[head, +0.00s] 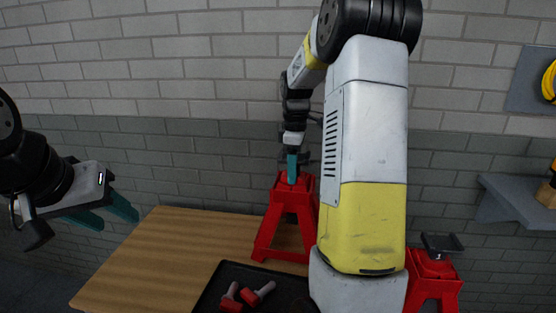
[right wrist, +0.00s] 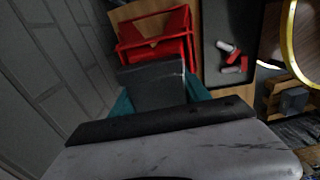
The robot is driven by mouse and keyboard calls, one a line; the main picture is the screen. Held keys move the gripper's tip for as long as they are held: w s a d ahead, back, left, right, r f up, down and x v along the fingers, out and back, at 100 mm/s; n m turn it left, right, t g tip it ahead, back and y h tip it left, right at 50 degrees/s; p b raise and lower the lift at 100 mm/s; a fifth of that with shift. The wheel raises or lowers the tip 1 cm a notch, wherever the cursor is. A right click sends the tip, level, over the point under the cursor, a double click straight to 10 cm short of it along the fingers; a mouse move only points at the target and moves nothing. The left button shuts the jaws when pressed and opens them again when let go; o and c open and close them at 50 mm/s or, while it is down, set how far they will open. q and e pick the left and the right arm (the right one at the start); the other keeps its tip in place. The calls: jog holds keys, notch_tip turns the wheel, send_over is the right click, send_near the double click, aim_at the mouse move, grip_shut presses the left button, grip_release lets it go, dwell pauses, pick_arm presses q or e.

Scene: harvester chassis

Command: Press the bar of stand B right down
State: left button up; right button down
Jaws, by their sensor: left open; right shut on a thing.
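One red stand (head: 289,222) is on the wooden table in the middle of the head view. Another red stand (head: 432,278) with a dark flat-topped bar (head: 442,244) is at the right. No letter shows, so I cannot tell which is stand B. My right gripper (head: 292,168) points down at the top of the middle stand. In the right wrist view a dark grey piece (right wrist: 158,86) is between its teal fingers, above a red stand (right wrist: 158,42); it looks like that stand's bar. My left gripper (head: 105,208) is open and empty at the left, away from both stands.
A black tray (head: 209,291) with red-and-grey pins (head: 258,294) lies at the table's front. The wooden table top (head: 175,240) is clear at its left. My right arm hides part of the space between the stands. A grey wall shelf (head: 510,200) is at the right.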

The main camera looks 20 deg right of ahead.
jog(key=shift+f, duration=0.6)
jog(key=shift+s, duration=0.1)
jog(key=c, duration=0.5)
grip_release()
jog(key=shift+f, duration=0.1)
notch_tip(320, 180, up, 8)
